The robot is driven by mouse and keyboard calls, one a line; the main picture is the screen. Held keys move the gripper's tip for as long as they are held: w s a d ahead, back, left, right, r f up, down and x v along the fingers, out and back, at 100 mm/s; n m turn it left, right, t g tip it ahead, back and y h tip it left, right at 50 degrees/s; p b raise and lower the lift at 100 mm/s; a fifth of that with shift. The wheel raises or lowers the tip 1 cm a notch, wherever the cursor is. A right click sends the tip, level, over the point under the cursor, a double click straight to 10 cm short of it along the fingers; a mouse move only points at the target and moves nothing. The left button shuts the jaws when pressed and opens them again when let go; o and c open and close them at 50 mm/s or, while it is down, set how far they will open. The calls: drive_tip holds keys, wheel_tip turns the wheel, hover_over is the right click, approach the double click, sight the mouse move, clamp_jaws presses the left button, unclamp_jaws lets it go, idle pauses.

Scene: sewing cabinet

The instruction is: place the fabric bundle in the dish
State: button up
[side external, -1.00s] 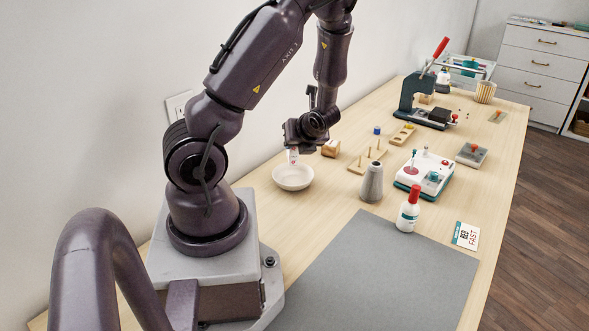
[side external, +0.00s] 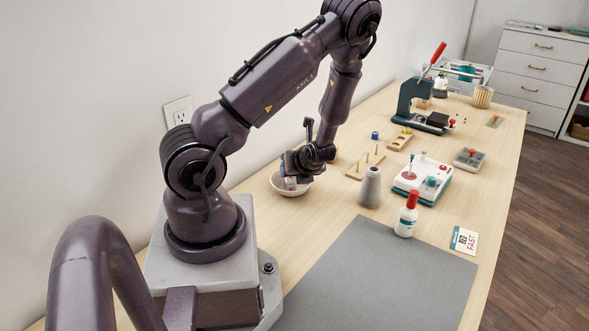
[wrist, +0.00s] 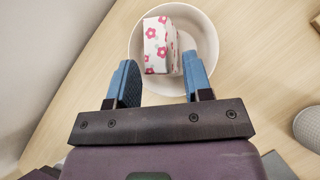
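The fabric bundle (wrist: 156,42), white with pink flowers, is inside the white dish (wrist: 207,37) in the wrist view, toward its left side. In the side external view the bundle (side external: 290,184) is partly hidden by my gripper (side external: 293,177), which is low over the dish (side external: 304,190). In the wrist view my gripper (wrist: 159,74) has its blue fingers apart, with a gap between the left finger and the bundle. The right finger is close to the bundle's side; whether it touches cannot be told.
A red-capped bottle (side external: 407,215) is near the grey mat (side external: 385,275). The wall is close behind the dish.

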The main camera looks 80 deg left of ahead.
drive_tip(key=shift+o, duration=0.3)
drive_tip(key=shift+r, duration=0.1)
drive_tip(key=shift+w+d+r, duration=0.1)
drive_tip(key=shift+d+r, duration=0.1)
drive_tip(key=shift+r, duration=0.05)
drive_tip(key=d+r+n+t+h, duration=0.8)
drive_tip(key=d+r+n, duration=0.9)
drive_tip(key=d+r, duration=1.1)
drive_tip(key=shift+w+d+r+h, duration=0.15)
drive_tip(key=shift+w+d+h, duration=0.25)
drive_tip(key=shift+d, duration=0.45)
